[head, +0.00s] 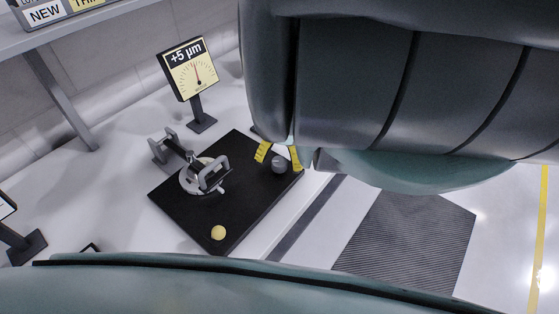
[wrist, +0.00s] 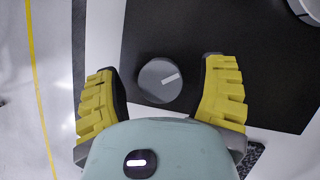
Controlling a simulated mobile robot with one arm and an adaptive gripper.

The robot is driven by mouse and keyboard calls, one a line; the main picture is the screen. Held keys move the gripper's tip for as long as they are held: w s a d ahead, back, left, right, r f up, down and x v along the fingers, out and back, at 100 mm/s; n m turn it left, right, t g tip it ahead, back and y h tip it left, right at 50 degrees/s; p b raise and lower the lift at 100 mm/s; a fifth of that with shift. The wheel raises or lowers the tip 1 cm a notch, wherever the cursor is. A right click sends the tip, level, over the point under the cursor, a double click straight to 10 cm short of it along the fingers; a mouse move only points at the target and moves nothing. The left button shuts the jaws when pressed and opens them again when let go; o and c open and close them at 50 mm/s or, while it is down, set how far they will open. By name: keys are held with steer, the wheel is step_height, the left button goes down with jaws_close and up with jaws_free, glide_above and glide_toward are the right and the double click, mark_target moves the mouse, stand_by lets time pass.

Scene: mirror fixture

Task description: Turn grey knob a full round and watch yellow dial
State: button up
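The grey knob (head: 279,164) stands near the right corner of the black base plate (head: 243,218). In the wrist view the knob (wrist: 160,80) is round, with a pale line on its top pointing to the upper right. My gripper (head: 278,154) has yellow ribbed fingers spread on either side of the knob; the wrist view shows a gap between each finger and the knob (wrist: 156,90). The yellow dial (head: 194,73) stands behind the plate; it reads "+5 µm" and its red needle points nearly straight up.
A grey mirror mount with handles (head: 207,175) stands on the plate. A second display stand (head: 24,246) is at the left edge. A shelf (head: 70,32) with signs is at the upper left.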

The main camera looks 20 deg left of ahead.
steer(key=shift+w+r, duration=0.1)
steer(key=v, duration=1.1)
steer(key=shift+r, duration=0.4)
steer(key=shift+w+f, duration=0.1)
steer(key=shift+w, duration=0.05)
